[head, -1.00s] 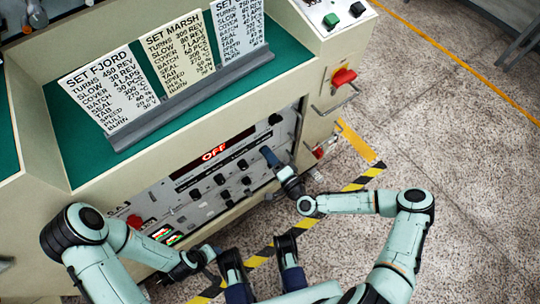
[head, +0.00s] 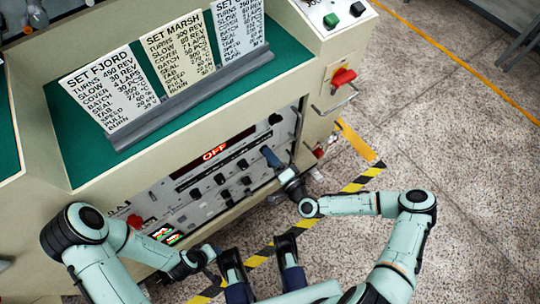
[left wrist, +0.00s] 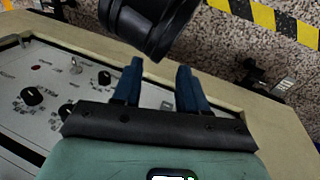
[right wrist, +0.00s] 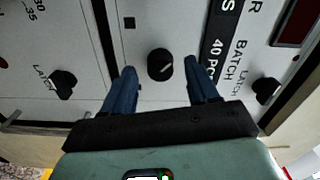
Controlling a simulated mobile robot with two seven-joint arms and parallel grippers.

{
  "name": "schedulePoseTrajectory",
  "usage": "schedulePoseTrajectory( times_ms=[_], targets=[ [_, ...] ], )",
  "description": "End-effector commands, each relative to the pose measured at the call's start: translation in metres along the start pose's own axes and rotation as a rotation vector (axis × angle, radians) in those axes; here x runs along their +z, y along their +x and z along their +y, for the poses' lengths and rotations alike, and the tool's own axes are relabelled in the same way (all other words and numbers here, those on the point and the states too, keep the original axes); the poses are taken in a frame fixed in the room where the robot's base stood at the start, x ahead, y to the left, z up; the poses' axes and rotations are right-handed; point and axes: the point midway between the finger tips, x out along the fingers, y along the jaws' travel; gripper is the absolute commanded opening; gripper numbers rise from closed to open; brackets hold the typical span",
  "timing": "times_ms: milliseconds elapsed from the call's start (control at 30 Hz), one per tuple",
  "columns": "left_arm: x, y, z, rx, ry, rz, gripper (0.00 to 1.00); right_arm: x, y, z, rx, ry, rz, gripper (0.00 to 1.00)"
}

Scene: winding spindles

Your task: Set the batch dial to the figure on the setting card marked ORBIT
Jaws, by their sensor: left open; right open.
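My right gripper (head: 270,157) is at the control panel (head: 165,200) in the head view. In the right wrist view its open fingers (right wrist: 162,70) stand either side of a black round dial (right wrist: 160,64), apart from it. A black strip beside that dial reads 40 PC, with the word BATCH (right wrist: 238,62) near it. The setting cards FJORD (head: 108,88) and MARSH (head: 180,52) stand on the ledge. A third card (head: 240,30) has its heading cut off by the frame, so I cannot read its name. My left gripper (left wrist: 160,66) is open and empty over the panel's edge.
Other black knobs (right wrist: 62,84) (right wrist: 266,90) flank the dial. A red display (head: 214,152) reads OFF. A red switch (head: 343,77) and a metal handle (head: 336,100) are on the console's right end. The floor to the right is open beyond the striped tape (head: 362,178).

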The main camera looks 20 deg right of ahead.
Motion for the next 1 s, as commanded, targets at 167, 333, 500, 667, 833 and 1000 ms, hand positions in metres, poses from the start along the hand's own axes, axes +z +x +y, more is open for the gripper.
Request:
schedulePoseTrajectory(
  times_ms=[167, 333, 500, 667, 833, 1000],
  targets=[
    [0.007, -0.006, 0.002, 0.001, 0.002, -0.019, 0.43, -0.001, -0.035, 0.000, 0.004, 0.002, 0.002, 0.59],
    [0.013, -0.009, 0.004, 0.002, 0.003, -0.037, 0.43, -0.001, -0.075, -0.001, 0.004, 0.003, 0.003, 0.59],
    [0.016, -0.011, 0.004, 0.003, 0.004, -0.047, 0.43, -0.001, -0.105, 0.000, 0.003, 0.001, 0.002, 0.59],
    [0.017, -0.012, 0.004, 0.003, 0.004, -0.050, 0.43, -0.001, -0.121, 0.000, 0.002, 0.001, 0.002, 0.59],
    [0.018, -0.012, 0.004, 0.003, 0.004, -0.051, 0.43, 0.000, -0.125, -0.001, -0.001, 0.001, 0.000, 0.59],
    [0.018, -0.012, 0.004, 0.003, 0.004, -0.051, 0.43, 0.000, -0.124, -0.001, 0.000, 0.001, 0.000, 0.59]
  ],
)
